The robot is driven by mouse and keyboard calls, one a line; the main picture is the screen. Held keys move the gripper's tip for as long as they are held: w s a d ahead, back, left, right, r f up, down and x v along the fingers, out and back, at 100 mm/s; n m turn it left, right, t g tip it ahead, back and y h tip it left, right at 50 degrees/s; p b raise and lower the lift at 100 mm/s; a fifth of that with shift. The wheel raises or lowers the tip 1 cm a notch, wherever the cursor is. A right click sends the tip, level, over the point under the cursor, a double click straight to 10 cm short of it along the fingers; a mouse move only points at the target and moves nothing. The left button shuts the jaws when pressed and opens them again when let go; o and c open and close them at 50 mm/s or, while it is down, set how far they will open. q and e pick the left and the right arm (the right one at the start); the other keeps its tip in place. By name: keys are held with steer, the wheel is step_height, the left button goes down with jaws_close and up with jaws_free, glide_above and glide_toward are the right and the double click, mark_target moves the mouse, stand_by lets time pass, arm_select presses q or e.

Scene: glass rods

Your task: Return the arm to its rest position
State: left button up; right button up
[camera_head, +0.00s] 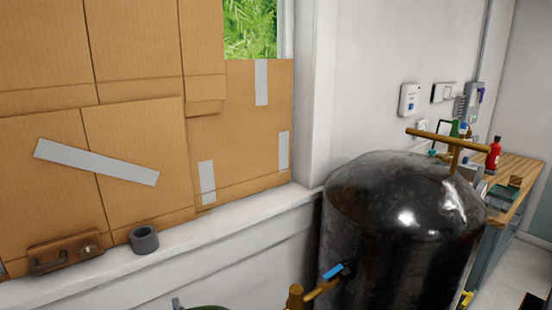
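Neither of my arms nor grippers shows in the head view, so I cannot tell their pose or whether they are open or shut. The view looks at a windowsill with cardboard above it and a large black tank (385,225) at the right. No glass rods are visible.
A brass T-shaped pipe (447,143) tops the tank, and a blue-handled valve (333,271) sticks out of its lower left side. A roll of grey tape (144,240) lies on the white windowsill (215,231). A wooden workbench (516,171) with several items stands behind.

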arm_select(q)
steer(key=w+d+f+n+g+h, duration=0.1)
steer(key=w+d+f+g+h, duration=0.15)
steer(key=f, duration=0.85)
steer(key=w+d+f+n+g+h, duration=0.1)
steer(key=d+f+n+h, duration=0.15)
steer(key=f, duration=0.85)
steer(key=s+d+f+n+g+h, duration=0.1)
steer(key=s+f+n+g, duration=0.25)
steer(key=f, duration=1.45)
steer(key=s+a+f+n+g+h, duration=0.3)
steer(key=s+f+n, duration=0.7)
steer(key=s+f, duration=0.75)
steer(key=s+a+f+n+g, duration=0.2)
steer(key=s+f+n, duration=0.3)
steer(key=s, duration=0.4)
steer(key=s+a+f+n+g+y, duration=0.1)
steer(key=s+f+n, duration=0.4)
steer(key=s, duration=0.5)
steer(key=shift+a+f+n+g, duration=0.35)
steer(key=shift+a+n+g, duration=0.4)
steer(key=shift+g, duration=0.35)
steer(key=shift+s, duration=0.1)
